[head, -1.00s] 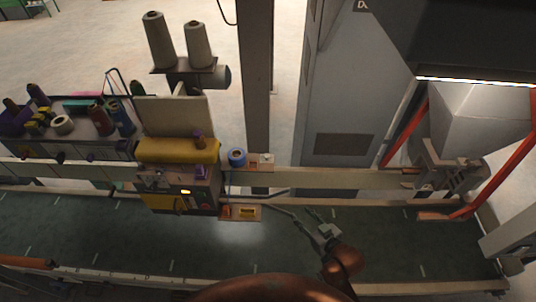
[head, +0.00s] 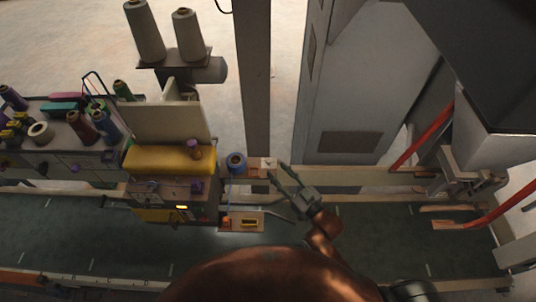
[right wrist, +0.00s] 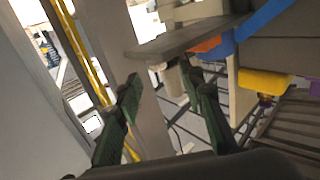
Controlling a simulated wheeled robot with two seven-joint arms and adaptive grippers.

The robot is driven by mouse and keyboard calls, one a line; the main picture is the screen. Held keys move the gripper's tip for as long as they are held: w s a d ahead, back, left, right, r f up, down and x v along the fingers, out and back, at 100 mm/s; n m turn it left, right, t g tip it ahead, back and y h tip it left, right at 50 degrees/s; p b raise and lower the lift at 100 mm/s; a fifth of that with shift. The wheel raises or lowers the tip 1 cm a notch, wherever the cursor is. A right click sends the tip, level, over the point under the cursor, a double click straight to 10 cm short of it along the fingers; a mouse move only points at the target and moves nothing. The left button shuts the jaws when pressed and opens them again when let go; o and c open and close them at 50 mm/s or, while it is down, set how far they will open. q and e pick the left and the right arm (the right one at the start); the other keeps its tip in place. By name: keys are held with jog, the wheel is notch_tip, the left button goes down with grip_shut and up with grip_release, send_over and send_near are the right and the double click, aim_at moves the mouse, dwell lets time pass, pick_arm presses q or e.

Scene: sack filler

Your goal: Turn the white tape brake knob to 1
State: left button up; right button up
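A small white piece (head: 268,163), which looks like the tape brake knob, sits on a wooden plate right of the blue tape roll (head: 237,162). Its setting is too small to read. My right gripper (head: 283,177) is just below and right of it, apart from it as far as I can see. In the right wrist view its two dark green fingers (right wrist: 163,84) are spread with nothing held. A pale cylinder (right wrist: 174,80) shows between the fingers under a grey plate; I cannot tell whether it is the knob. My left gripper is not in view.
A grey post (head: 253,80) stands behind the plate. The sewing unit with a yellow cover (head: 168,160) and thread cones (head: 188,35) is at left. The green belt (head: 380,228) is clear at right.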

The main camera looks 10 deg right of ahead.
aim_at(271, 162)
jog(key=x, duration=0.3)
jog(key=shift+w+r+p, duration=0.2)
jog(key=shift+w+p, duration=0.05)
jog(key=shift+p, duration=0.1)
jog(key=shift+x, duration=1.15)
jog(key=shift+w+a+f, duration=0.1)
jog(key=shift+w, duration=0.3)
jog(key=c, duration=0.6)
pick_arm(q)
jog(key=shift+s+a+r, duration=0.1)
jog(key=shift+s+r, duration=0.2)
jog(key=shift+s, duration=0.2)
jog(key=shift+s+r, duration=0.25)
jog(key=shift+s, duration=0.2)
pick_arm(e)
grip_shut()
